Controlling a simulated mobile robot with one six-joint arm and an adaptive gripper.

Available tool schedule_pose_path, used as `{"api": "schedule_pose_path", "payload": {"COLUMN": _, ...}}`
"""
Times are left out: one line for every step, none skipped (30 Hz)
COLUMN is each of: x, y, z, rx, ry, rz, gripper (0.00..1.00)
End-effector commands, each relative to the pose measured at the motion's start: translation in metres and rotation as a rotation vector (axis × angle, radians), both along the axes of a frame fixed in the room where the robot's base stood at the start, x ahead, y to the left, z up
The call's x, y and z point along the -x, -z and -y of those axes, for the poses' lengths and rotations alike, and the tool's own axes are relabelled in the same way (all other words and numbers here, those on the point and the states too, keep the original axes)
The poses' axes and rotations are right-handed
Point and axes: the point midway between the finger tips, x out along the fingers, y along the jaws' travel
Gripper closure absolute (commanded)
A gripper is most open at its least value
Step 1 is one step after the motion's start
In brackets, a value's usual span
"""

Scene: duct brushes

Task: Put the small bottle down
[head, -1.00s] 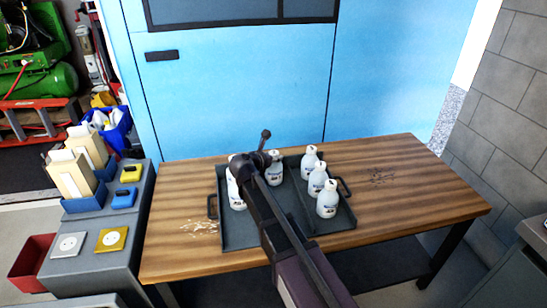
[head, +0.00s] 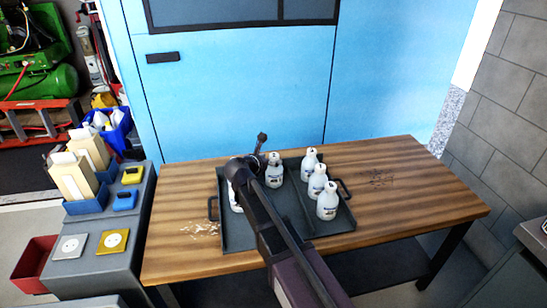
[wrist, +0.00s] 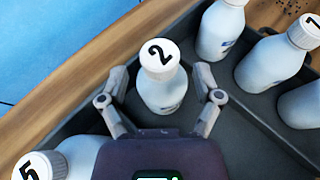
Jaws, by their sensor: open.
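A small white bottle with a "2" on its cap (wrist: 161,75) stands upright in the left compartment of the dark tray (head: 240,240), near its back side. In the head view the same bottle (head: 274,173) shows beside my arm. My gripper (wrist: 158,78) is open, with one finger on each side of this bottle and a visible gap at both sides. In the head view my arm hides most of the gripper. A bottle capped "5" (wrist: 55,165) stands in the same compartment, partly hidden by my arm in the head view (head: 235,203).
Several more white bottles (head: 327,202) stand in the tray's right compartment, past a divider. The wooden table (head: 410,190) is clear to the right, apart from dark specks; pale bits lie left of the tray. A blue cabinet (head: 230,90) stands behind.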

Motion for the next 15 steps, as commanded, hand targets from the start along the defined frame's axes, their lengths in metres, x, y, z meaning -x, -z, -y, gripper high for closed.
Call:
{"api": "schedule_pose_path", "payload": {"x": 0.008, "y": -0.006, "z": -0.003, "rx": 0.000, "ry": -0.001, "rz": 0.000, "gripper": 0.17}}
{"api": "schedule_pose_path", "payload": {"x": 0.012, "y": -0.008, "z": -0.005, "rx": 0.000, "ry": -0.001, "rz": 0.000, "gripper": 0.17}}
{"api": "schedule_pose_path", "payload": {"x": 0.017, "y": -0.011, "z": -0.008, "rx": 0.000, "ry": -0.001, "rz": 0.000, "gripper": 0.17}}
{"api": "schedule_pose_path", "payload": {"x": 0.022, "y": -0.013, "z": -0.011, "rx": 0.000, "ry": -0.002, "rz": 0.001, "gripper": 0.17}}
{"api": "schedule_pose_path", "payload": {"x": 0.026, "y": -0.015, "z": -0.013, "rx": 0.000, "ry": -0.002, "rz": 0.001, "gripper": 0.17}}
{"api": "schedule_pose_path", "payload": {"x": 0.031, "y": -0.018, "z": -0.016, "rx": 0.000, "ry": -0.001, "rz": 0.000, "gripper": 0.17}}
{"api": "schedule_pose_path", "payload": {"x": 0.035, "y": -0.020, "z": -0.018, "rx": 0.000, "ry": -0.001, "rz": 0.000, "gripper": 0.17}}
{"api": "schedule_pose_path", "payload": {"x": 0.040, "y": -0.021, "z": -0.020, "rx": 0.000, "ry": -0.001, "rz": 0.000, "gripper": 0.17}}
{"api": "schedule_pose_path", "payload": {"x": 0.045, "y": -0.024, "z": -0.024, "rx": 0.000, "ry": -0.002, "rz": 0.000, "gripper": 0.17}}
{"api": "schedule_pose_path", "payload": {"x": 0.049, "y": -0.026, "z": -0.026, "rx": 0.000, "ry": -0.002, "rz": 0.000, "gripper": 0.17}}
{"api": "schedule_pose_path", "payload": {"x": 0.052, "y": -0.027, "z": -0.028, "rx": 0.000, "ry": -0.001, "rz": 0.000, "gripper": 0.17}}
{"api": "schedule_pose_path", "payload": {"x": 0.057, "y": -0.029, "z": -0.030, "rx": 0.000, "ry": -0.001, "rz": 0.000, "gripper": 0.17}}
{"api": "schedule_pose_path", "payload": {"x": 0.060, "y": -0.031, "z": -0.032, "rx": 0.000, "ry": -0.001, "rz": 0.000, "gripper": 0.17}}
{"api": "schedule_pose_path", "payload": {"x": 0.063, "y": -0.032, "z": -0.034, "rx": -0.001, "ry": -0.002, "rz": 0.000, "gripper": 0.17}}
{"api": "schedule_pose_path", "payload": {"x": 0.066, "y": -0.033, "z": -0.036, "rx": -0.001, "ry": -0.002, "rz": 0.000, "gripper": 0.17}}
